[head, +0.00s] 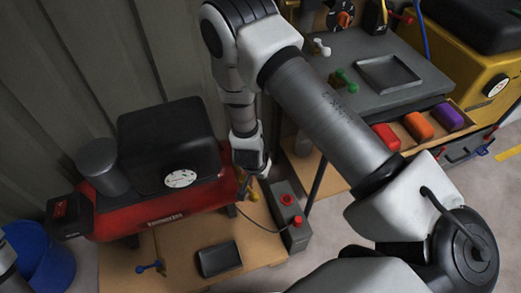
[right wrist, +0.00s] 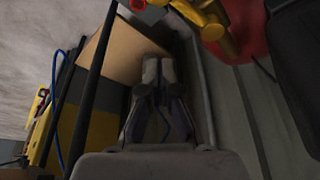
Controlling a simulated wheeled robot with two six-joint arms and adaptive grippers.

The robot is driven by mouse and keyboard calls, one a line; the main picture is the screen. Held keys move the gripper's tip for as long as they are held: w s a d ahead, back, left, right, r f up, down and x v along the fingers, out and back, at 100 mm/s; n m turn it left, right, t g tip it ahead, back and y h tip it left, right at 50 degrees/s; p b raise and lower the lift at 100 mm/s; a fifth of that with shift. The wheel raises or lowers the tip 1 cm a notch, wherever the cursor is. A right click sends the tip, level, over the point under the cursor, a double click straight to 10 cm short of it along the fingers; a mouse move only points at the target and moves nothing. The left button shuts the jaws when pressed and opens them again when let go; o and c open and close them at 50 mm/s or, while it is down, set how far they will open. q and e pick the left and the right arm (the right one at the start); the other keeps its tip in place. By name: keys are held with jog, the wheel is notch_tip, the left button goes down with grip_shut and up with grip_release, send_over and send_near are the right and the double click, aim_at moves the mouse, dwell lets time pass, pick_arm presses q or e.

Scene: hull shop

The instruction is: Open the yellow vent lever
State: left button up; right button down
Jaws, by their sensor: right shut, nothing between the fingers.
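The yellow vent lever (head: 252,196) is at the right end of the red compressor tank (head: 150,212), partly hidden by my right gripper. In the right wrist view yellow parts of the lever fitting (right wrist: 212,24) show at the top, right of the fingertips, in front of the red tank. My right gripper (head: 243,181) points down close beside the lever. In the right wrist view its fingertips (right wrist: 158,69) are together and empty, with a gap in the picture between them and the yellow parts. I cannot tell whether it touches the lever. My left gripper is not in view.
A grey box with red buttons (head: 287,199) stands just right of the lever. A black gauge housing (head: 165,147) sits on the tank. A dark pad (head: 219,258) and blue valve (head: 151,267) lie in front. A grey bench (head: 345,80) stands at right.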

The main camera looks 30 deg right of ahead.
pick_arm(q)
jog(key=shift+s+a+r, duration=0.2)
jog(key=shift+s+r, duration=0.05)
pick_arm(e)
jog(key=v, duration=0.6)
jog(key=shift+a+r, duration=0.15)
jog(key=shift+a, duration=0.1)
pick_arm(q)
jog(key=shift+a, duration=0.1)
pick_arm(e)
jog(key=shift+s, duration=0.25)
